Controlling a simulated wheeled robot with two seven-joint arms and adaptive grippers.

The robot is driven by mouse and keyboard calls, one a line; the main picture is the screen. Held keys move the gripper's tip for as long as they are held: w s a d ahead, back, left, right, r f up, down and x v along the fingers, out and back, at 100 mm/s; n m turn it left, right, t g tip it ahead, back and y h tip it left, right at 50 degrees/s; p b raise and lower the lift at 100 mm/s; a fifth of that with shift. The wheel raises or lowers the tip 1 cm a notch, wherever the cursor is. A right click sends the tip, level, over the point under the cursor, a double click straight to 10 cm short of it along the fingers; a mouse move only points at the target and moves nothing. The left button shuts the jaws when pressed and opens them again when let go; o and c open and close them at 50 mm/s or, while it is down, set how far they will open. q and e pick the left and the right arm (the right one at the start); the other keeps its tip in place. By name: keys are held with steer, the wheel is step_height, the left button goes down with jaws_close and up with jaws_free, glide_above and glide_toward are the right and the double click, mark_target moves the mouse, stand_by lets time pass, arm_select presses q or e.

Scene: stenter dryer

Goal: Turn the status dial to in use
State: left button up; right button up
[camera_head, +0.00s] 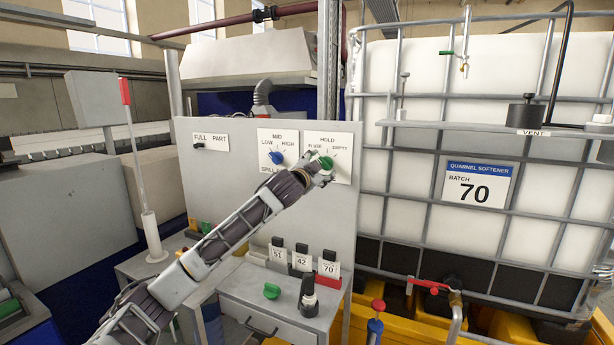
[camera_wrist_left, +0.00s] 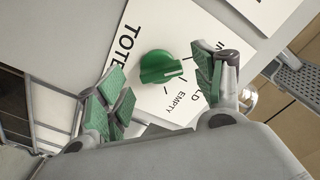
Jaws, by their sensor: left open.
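The status dial is a green round knob (camera_head: 326,162) on a white plate marked HOLD, IN USE and EMPTY, on the upright grey panel (camera_head: 340,210). In the left wrist view the dial (camera_wrist_left: 160,67) shows a white pointer line aimed right, between the IN USE and EMPTY lettering; HOLD is partly hidden by a finger. My left gripper (camera_head: 318,172) reaches up to the dial from the lower left. In the wrist view its green-padded fingers (camera_wrist_left: 163,85) are open, one on each side of the dial, with gaps visible. My right gripper is not in view.
A blue dial (camera_head: 277,158) sits on the same panel, left of the green one. Below, a grey cabinet holds numbered cards (camera_head: 302,262), a loose green knob (camera_head: 272,290) and a black-topped object (camera_head: 308,297). A large caged white tote (camera_head: 450,120) stands at right.

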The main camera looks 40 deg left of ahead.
arm_select(q)
steer(key=v, duration=0.9)
steer(key=shift+s, duration=0.3)
stand_by(0.5)
stand_by(0.7)
